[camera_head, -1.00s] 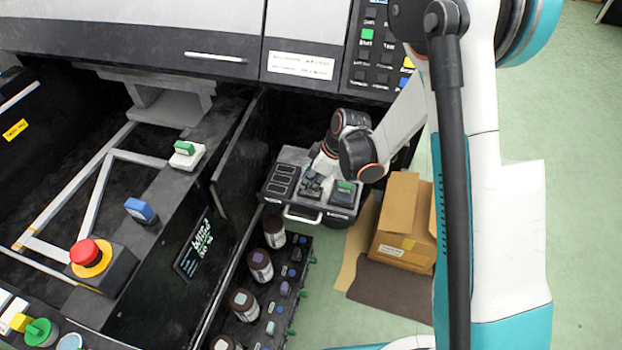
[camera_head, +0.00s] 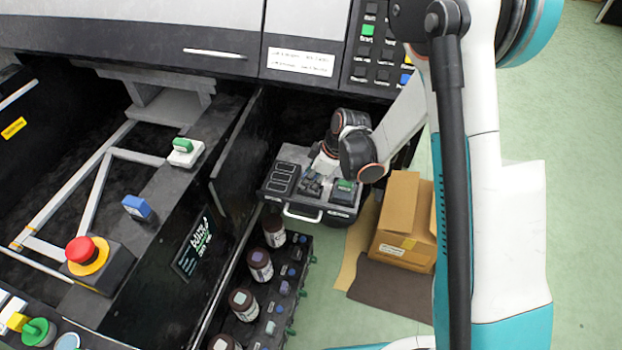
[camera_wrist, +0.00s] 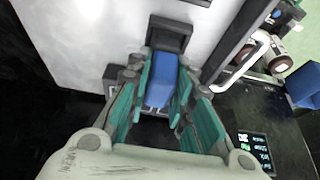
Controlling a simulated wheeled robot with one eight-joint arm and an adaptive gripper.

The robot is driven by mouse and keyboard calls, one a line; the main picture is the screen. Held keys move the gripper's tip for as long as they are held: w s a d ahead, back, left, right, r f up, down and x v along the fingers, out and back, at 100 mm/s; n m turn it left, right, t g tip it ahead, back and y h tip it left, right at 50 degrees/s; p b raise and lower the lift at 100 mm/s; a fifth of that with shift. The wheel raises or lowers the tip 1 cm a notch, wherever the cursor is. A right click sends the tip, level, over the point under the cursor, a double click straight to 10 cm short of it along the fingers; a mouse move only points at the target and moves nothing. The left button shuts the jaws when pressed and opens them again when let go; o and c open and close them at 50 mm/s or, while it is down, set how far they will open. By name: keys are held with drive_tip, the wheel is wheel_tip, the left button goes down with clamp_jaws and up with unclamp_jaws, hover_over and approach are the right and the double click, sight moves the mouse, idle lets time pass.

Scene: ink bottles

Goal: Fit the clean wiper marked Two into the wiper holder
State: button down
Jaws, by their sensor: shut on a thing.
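In the wrist view my gripper (camera_wrist: 158,105) has its green-padded fingers closed on both sides of a blue block-shaped handle (camera_wrist: 161,80). Its marking cannot be read, and its lower end is hidden between the fingers. A dark frame-like part (camera_wrist: 170,34) is just beyond it, against a pale surface. In the head view my wrist is over a grey-black caddy (camera_head: 304,214) with a white handle, and the fingers are hard to make out. A green-topped block (camera_head: 344,187) is in the caddy's right part. I cannot tell which part is the wiper holder.
A green-topped block (camera_head: 182,147) and a blue one (camera_head: 138,208) stand on the machine's ledge, near a red stop button (camera_head: 83,250). A rack with several brown bottles (camera_head: 260,265) is in front of the caddy. A cardboard box (camera_head: 405,220) stands to the right.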

drive_tip(key=shift+f+b, duration=0.35)
drive_tip(key=shift+f, duration=0.25)
idle(0.3)
drive_tip(key=c, duration=1.3)
unclamp_jaws()
drive_tip(key=shift+c, duration=0.2)
drive_tip(key=shift+r, duration=0.1)
drive_tip(key=shift+r+p, duration=2.35)
drive_tip(key=shift+r, duration=1.6)
